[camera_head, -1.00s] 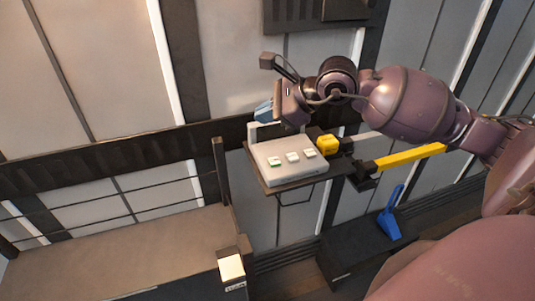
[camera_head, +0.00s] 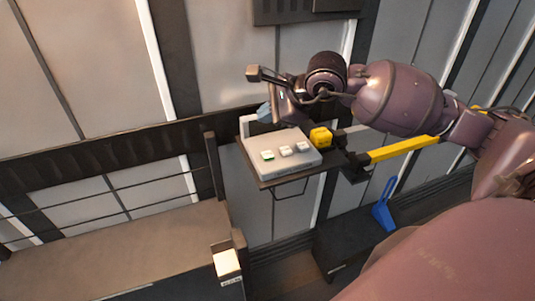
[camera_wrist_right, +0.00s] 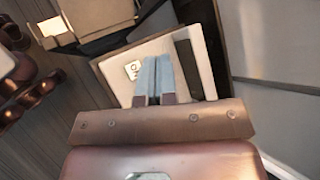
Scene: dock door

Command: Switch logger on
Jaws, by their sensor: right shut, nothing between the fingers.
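The logger appears to be the pale grey box (camera_head: 285,160) on a small dark shelf, with several small buttons on its top. In the right wrist view the fingers (camera_wrist_right: 155,78) are shut and empty over the box's pale top (camera_wrist_right: 115,70). One square button (camera_wrist_right: 133,69) shows just left of the fingertips; others may be hidden. I cannot tell whether the fingers touch the box. My left gripper is out of view.
A yellow block (camera_head: 320,137) sits right beside the box. A yellow bar (camera_head: 405,150) extends to the right under my right arm. A blue tool (camera_head: 384,210) stands on a dark box below. A bench (camera_head: 130,250) with a rail fills the left front.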

